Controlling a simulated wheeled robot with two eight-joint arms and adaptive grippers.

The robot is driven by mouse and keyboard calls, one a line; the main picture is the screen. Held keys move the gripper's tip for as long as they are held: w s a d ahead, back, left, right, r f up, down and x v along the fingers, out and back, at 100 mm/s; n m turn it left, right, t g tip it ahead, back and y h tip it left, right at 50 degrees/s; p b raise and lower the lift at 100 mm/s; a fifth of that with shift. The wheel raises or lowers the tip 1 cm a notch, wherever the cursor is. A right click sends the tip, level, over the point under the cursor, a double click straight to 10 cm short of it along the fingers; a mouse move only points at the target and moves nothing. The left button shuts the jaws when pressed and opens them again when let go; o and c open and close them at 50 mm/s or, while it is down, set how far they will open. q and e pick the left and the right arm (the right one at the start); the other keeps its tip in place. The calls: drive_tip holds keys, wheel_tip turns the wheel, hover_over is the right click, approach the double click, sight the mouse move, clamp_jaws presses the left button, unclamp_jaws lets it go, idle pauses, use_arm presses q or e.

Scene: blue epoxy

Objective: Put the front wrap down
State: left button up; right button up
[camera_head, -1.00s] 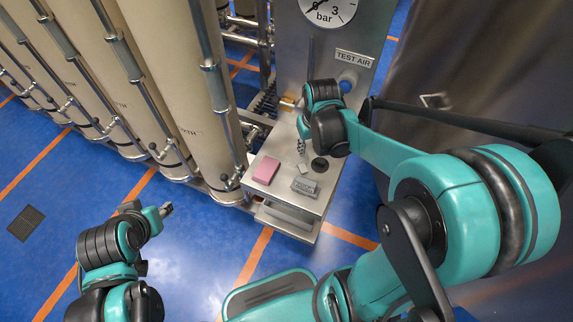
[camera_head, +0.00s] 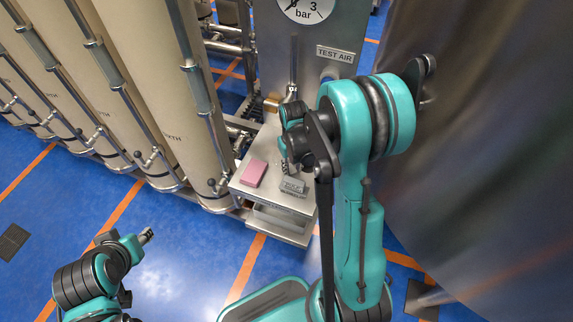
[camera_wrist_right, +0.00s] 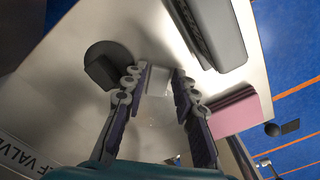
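My right gripper (camera_wrist_right: 160,78) points down at a steel ledge (camera_wrist_right: 75,115) in the right wrist view. Its two fingers stand apart with a small pale block (camera_wrist_right: 159,84) between the tips. I cannot tell whether the fingers press on this block or whether it is the wrap. My left gripper (camera_head: 147,235) is over the blue floor at lower left, too small to read.
A round black knob (camera_wrist_right: 108,63) is close to one finger. Tall beige cylinders (camera_head: 135,85) stand at left, a steel wall (camera_head: 490,150) at right.

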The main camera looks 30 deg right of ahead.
drive_tip(key=shift+f, duration=0.35)
drive_tip(key=shift+r, duration=0.1)
drive_tip(key=shift+c, duration=0.3)
drive_tip(key=c, duration=0.3)
drive_tip(key=shift+c, duration=0.2)
